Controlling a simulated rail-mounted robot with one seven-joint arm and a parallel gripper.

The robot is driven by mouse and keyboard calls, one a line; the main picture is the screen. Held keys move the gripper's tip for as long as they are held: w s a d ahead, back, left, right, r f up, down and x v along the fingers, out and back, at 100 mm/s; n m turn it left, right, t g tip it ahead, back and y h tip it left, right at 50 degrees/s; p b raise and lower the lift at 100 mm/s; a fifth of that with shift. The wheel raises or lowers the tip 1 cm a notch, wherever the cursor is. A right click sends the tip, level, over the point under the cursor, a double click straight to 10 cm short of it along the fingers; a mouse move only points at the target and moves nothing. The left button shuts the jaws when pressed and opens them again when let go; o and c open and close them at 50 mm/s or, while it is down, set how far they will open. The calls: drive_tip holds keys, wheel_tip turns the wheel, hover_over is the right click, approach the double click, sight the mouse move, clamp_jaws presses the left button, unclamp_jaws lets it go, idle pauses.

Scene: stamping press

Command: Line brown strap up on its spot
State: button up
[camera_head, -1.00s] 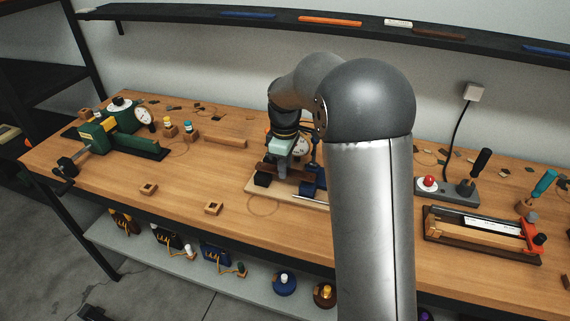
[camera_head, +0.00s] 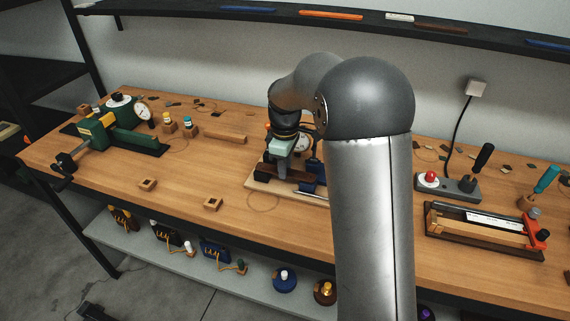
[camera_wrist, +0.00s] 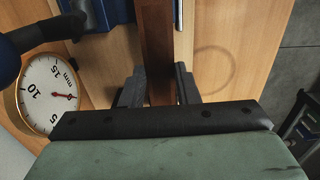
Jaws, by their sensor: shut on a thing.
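The brown strap (camera_wrist: 158,45) is a long, narrow dark-brown strip running away from me in the wrist view. My gripper (camera_wrist: 158,90) is shut on it, with one dark finger on each side. In the head view my gripper (camera_head: 283,168) is low over the stamping press, above its pale wooden base board (camera_head: 262,187). The strap (camera_head: 300,175) shows there only in part, beside the press's blue part (camera_head: 310,188). The arm hides the press's right side. I cannot tell whether the strap touches the press bed.
A dial gauge (camera_wrist: 48,92) and the blue press body (camera_wrist: 100,14) stand close on the left in the wrist view. A green machine (camera_head: 110,132) is at the bench's left, a red-ended fixture (camera_head: 480,230) at the right. Small wooden blocks (camera_head: 213,204) lie in front.

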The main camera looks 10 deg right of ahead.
drive_tip(key=shift+f, duration=0.35)
drive_tip(key=o, duration=0.9)
drive_tip(key=shift+c, duration=0.7)
drive_tip(key=shift+r, duration=0.1)
wheel_tip(320, 180, up, 7)
drive_tip(key=p, duration=0.5)
